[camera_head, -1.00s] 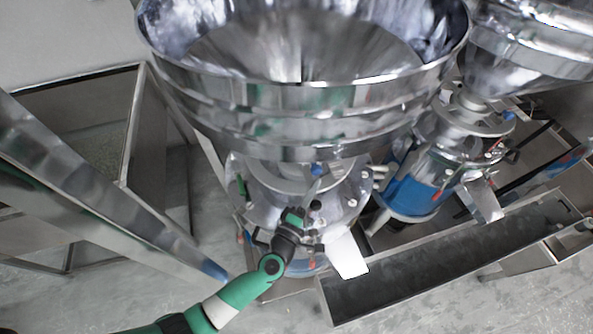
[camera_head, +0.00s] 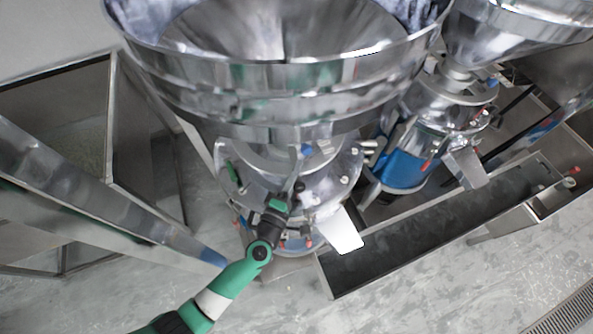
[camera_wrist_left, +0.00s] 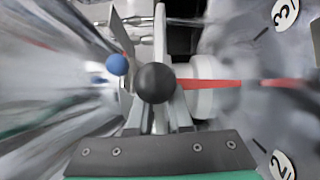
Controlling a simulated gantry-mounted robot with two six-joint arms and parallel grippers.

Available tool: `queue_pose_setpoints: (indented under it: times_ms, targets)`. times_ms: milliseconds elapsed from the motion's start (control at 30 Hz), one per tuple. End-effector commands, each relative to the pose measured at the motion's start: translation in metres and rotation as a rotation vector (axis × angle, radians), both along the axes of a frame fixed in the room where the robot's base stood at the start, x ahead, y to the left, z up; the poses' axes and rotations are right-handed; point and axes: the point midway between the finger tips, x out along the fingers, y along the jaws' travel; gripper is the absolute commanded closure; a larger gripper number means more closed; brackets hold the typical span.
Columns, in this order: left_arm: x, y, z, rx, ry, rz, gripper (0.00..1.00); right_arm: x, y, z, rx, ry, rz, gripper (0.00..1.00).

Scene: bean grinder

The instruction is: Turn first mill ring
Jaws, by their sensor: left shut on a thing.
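The first mill (camera_head: 340,205) is a shiny metal body under the large hopper (camera_head: 290,105), with a white spout plate (camera_head: 341,230) at its front. My left gripper (camera_head: 287,192) reaches the front of this mill from below. In the left wrist view, the gripper (camera_wrist_left: 160,112) is shut at a black ball knob (camera_wrist_left: 155,83), whose stem is hidden. A red pointer (camera_wrist_left: 210,84) runs right from behind the knob, towards the blurred metal ring (camera_wrist_left: 245,65) with the number plates 3 (camera_wrist_left: 286,12) and 2 (camera_wrist_left: 283,166). My right gripper is in neither view.
A blue ball knob (camera_wrist_left: 117,64) sits left of the black one. A second mill with a blue band (camera_head: 402,168) stands to the right. A long metal trough (camera_head: 430,225) runs in front of the mills. A slanted metal beam (camera_head: 100,205) lies left of my arm.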

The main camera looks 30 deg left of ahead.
Motion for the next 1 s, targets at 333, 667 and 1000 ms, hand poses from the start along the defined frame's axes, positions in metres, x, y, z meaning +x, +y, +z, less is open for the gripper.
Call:
queue_pose_setpoints:
  times_ms: [333,667,1000]
  targets:
    - [0.0019,0.0004,0.0081,0.001,-0.016,0.004,1.0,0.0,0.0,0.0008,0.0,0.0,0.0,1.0]
    - [0.0017,0.0002,0.0074,0.001,-0.015,0.002,0.59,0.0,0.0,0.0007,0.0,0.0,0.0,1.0]
    - [-0.0002,-0.0002,0.0032,0.0,-0.006,0.0,0.52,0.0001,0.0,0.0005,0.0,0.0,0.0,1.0]
